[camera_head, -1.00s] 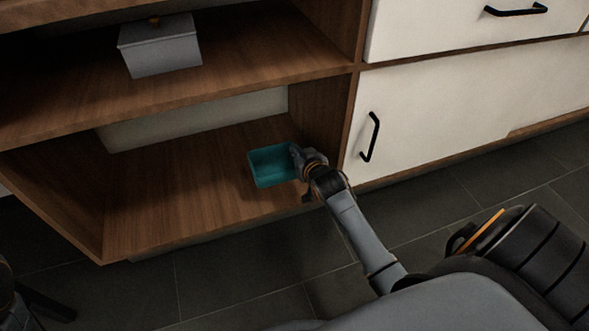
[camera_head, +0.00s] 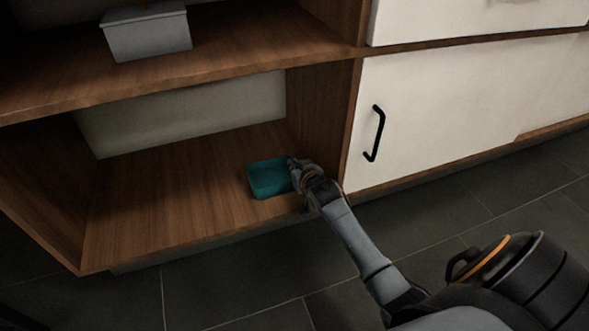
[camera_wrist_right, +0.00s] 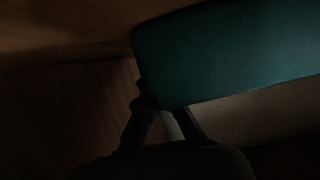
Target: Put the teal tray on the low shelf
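The teal tray (camera_head: 270,178) is upright over the low shelf (camera_head: 165,195), near its front right part. It sits very low there; I cannot tell whether its underside touches the board. My right gripper (camera_head: 294,170) is at the tray's right side and appears shut on its wall. In the right wrist view the tray (camera_wrist_right: 230,55) fills the upper right, with the dark fingers of my right gripper (camera_wrist_right: 163,118) at its near edge. That view is very dark, and the fingertips are partly hidden. My left gripper is not in view.
A grey lidded box (camera_head: 147,35) stands on the upper shelf (camera_head: 235,45). The cabinet's right side panel (camera_head: 322,115) is close beside my right gripper. A white door with a black handle (camera_head: 376,133) is to the right. The low shelf left of the tray is bare.

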